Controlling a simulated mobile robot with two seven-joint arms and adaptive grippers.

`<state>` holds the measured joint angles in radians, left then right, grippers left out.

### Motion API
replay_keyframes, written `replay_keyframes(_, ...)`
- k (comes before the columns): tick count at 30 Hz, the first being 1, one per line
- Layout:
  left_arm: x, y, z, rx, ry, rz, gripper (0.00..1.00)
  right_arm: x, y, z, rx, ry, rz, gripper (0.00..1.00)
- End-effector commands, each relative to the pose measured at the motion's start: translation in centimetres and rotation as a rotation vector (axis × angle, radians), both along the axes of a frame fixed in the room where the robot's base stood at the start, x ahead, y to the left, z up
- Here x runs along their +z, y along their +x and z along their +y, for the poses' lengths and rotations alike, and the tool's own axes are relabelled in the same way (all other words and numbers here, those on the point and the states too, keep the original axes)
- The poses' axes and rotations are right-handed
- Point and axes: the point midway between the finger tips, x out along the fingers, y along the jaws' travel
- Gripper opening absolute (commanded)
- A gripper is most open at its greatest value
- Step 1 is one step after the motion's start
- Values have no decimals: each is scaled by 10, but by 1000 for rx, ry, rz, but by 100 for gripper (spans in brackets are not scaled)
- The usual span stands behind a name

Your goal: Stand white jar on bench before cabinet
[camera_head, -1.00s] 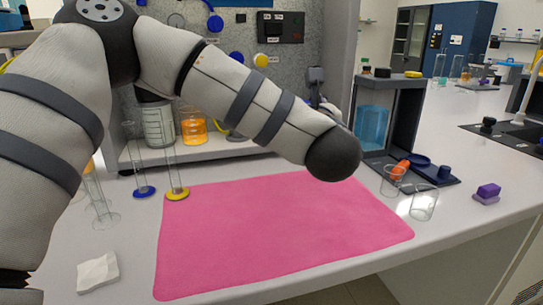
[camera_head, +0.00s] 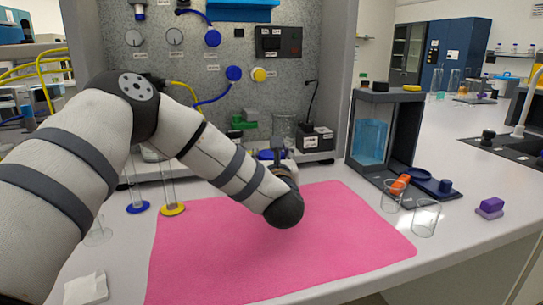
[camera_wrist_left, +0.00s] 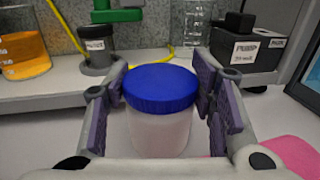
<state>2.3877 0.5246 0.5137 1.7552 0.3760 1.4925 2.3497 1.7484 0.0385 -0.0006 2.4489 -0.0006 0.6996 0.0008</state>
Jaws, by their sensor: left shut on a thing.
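The white jar (camera_wrist_left: 160,130) with a blue screw lid (camera_wrist_left: 161,88) stands upright between the fingers of my left gripper (camera_wrist_left: 161,110) in the left wrist view. The purple pads flank the jar and the gripper is shut on it. Its base is hidden, so I cannot tell whether it touches the bench. In the head view only part of the blue lid (camera_head: 268,154) shows behind my left wrist, in front of the cabinet (camera_head: 205,90) and its low shelf. The bench (camera_head: 480,235) is white. My right gripper is not in view.
A pink mat (camera_head: 300,250) covers the bench front. Two glass cylinders with a blue base (camera_head: 138,208) and a yellow base (camera_head: 173,209) stand left. Clear beakers (camera_head: 425,220) stand right, near a dark frame with a blue tank (camera_head: 370,140). A black box (camera_wrist_left: 245,52) sits on the shelf.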

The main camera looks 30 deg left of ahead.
Motion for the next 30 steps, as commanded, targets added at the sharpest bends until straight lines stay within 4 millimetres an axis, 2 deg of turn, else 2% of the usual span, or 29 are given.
replay_keyframes(2,-5,0,0,0,0,4,19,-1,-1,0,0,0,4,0)
replay_keyframes(3,-4,0,0,0,-1,3,57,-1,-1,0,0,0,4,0)
replay_keyframes(5,-4,0,0,0,0,2,71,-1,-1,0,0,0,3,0)
replay_keyframes(17,2,-3,-4,-2,-1,1,71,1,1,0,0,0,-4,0)
replay_keyframes(30,-1,-82,-66,-2,-2,5,71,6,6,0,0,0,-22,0)
